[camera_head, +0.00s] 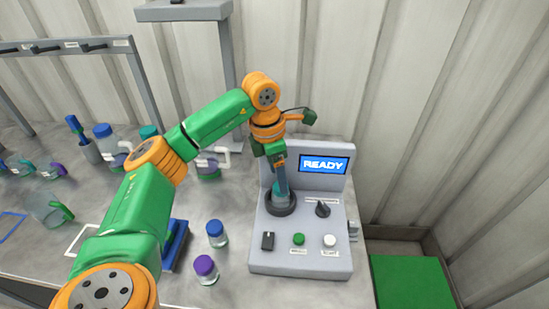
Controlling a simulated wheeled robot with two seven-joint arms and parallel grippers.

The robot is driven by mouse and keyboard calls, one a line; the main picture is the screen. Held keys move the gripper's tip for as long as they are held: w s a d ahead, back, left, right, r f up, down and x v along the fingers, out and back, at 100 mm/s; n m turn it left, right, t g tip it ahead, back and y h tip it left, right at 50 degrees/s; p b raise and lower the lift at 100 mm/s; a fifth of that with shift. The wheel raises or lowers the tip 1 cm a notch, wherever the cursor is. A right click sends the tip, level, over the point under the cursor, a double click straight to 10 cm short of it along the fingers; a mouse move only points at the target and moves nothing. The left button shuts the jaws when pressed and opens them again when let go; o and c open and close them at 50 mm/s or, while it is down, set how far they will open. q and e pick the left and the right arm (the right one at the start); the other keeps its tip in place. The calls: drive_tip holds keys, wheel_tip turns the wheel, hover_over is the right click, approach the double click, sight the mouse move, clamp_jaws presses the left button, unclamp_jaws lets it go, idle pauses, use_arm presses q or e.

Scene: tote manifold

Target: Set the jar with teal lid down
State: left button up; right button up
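The jar with teal lid (281,194) is upright at the round black socket (281,207) on the grey console. Its lower part is hidden by the socket rim. My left gripper (281,184) points straight down, with its fingers at the jar's lid. It looks shut on the jar, though the fingers are small and seen nearly edge-on. My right gripper is not in view.
The console (262,257) has a screen reading READY (325,165), a black knob (323,208), and green and white buttons. A blue-lidded jar (216,233) and a purple-lidded jar (205,270) stand to its left. More glassware crowds the far left.

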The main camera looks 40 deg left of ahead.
sight(273, 194)
use_arm(q)
wheel_tip(273, 194, up, 7)
drive_tip(key=s, duration=0.1)
drive_tip(key=shift+a+r, duration=0.2)
drive_tip(key=shift+a, duration=0.15)
